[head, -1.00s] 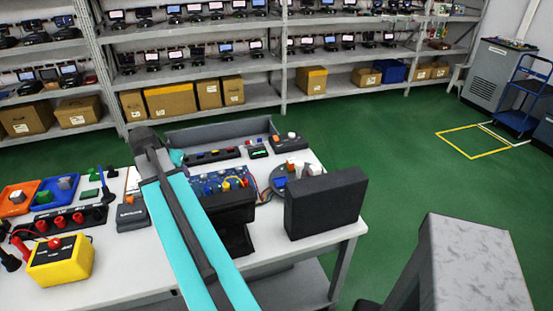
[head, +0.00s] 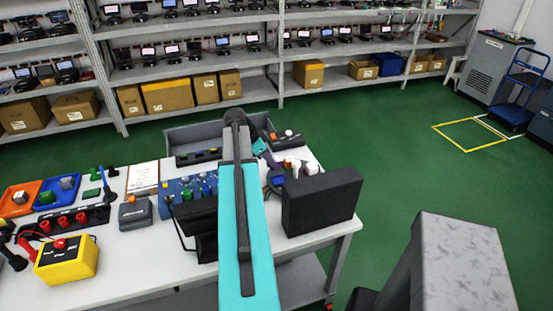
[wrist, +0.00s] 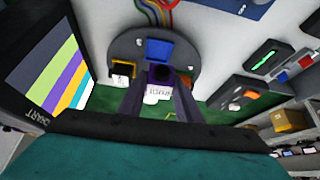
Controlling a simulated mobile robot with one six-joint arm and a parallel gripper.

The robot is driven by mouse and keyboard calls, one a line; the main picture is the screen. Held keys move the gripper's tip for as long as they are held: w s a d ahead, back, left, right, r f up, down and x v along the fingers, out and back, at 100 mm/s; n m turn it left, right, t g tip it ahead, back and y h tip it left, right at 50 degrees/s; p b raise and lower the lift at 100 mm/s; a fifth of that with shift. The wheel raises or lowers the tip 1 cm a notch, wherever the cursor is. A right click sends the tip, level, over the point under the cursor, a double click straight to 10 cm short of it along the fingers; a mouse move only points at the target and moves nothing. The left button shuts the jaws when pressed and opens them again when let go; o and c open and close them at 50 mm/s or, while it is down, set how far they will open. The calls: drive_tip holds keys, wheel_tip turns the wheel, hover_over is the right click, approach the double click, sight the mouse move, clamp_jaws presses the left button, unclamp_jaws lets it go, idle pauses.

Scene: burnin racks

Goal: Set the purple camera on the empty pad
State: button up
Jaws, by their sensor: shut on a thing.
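In the wrist view, my gripper (wrist: 160,98) is shut on the purple camera (wrist: 157,73), whose dark round lens shows between the fingers. A white block with dark lettering (wrist: 156,95) shows just below it between the fingers; I cannot tell whether it is part of the camera. The held camera is over a round grey plate (wrist: 188,47). A bare blue square pad (wrist: 160,50) lies on the plate just beyond the camera. In the head view, my arm largely hides the gripper and camera.
A black chart panel (head: 322,198) stands right of the plate; its striped face (wrist: 48,68) shows in the wrist view. A blue board (head: 187,194) with knobs and cables is to the left. A grey tray (head: 195,139) is behind.

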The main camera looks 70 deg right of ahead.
drive_tip(key=shift+s+d+m, duration=0.2)
drive_tip(key=shift+s, duration=0.3)
drive_tip(key=shift+s+d+m, duration=0.15)
drive_tip(key=shift+s+m, duration=0.05)
drive_tip(key=shift+s, duration=0.25)
drive_tip(key=shift+f, duration=0.25)
drive_tip(key=shift+f+b, duration=0.95)
drive_tip(key=shift+f, duration=1.5)
drive_tip(key=shift+w+a+b, duration=0.1)
drive_tip(key=shift+b, duration=0.35)
drive_tip(key=shift+f+b, duration=0.55)
drive_tip(key=shift+f, duration=0.05)
drive_tip(key=o, duration=1.2)
